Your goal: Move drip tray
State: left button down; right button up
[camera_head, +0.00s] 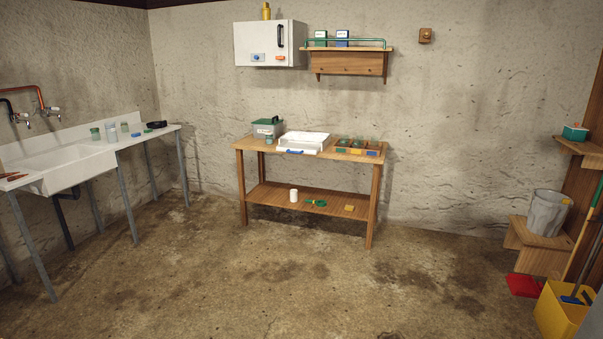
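A white tray-like object (302,141) lies on top of the wooden table (245,143) in the middle of the room. It looks like the drip tray, but I cannot tell for sure at this distance. It sits between a grey box with a dark green lid (267,128) on its left and a wooden rack with coloured fronts (358,148) on its right. Neither of my grippers shows in the head view.
A white sink bench (70,177) with jars stands along the left wall. A white cabinet (262,45) and a wooden shelf (350,62) hang above the table. A grey bucket (547,212) and yellow bucket (560,312) are at the right. The floor before the table is clear.

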aim_at(295, 147)
jog(key=i, duration=4.9)
jog(key=i+z, duration=0.2)
jog(key=i, duration=0.15)
jog(key=i+j+z, duration=0.2)
jog(key=i, duration=0.2)
